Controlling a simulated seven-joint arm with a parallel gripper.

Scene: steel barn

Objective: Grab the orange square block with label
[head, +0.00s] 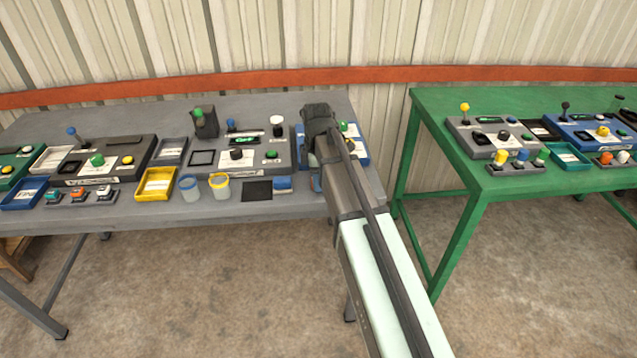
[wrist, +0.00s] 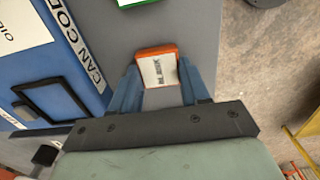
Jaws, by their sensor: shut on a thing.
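The orange square block (wrist: 157,52) with a white printed label shows in the wrist view, over the grey tabletop. My gripper (wrist: 158,78) has its two blue fingers on either side of the block, shut on it. I cannot tell whether the block touches the table or is slightly lifted. In the head view my gripper (head: 317,183) is low at the right end of the grey table (head: 310,204), and my arm hides the block there.
A blue panel box (wrist: 72,50) stands left of the block in the wrist view, and a green-edged thing (wrist: 135,3) lies beyond. The table edge is close on the right. A yellow tray (head: 156,185) and two cups stand to the left; a green table (head: 450,188) is to the right.

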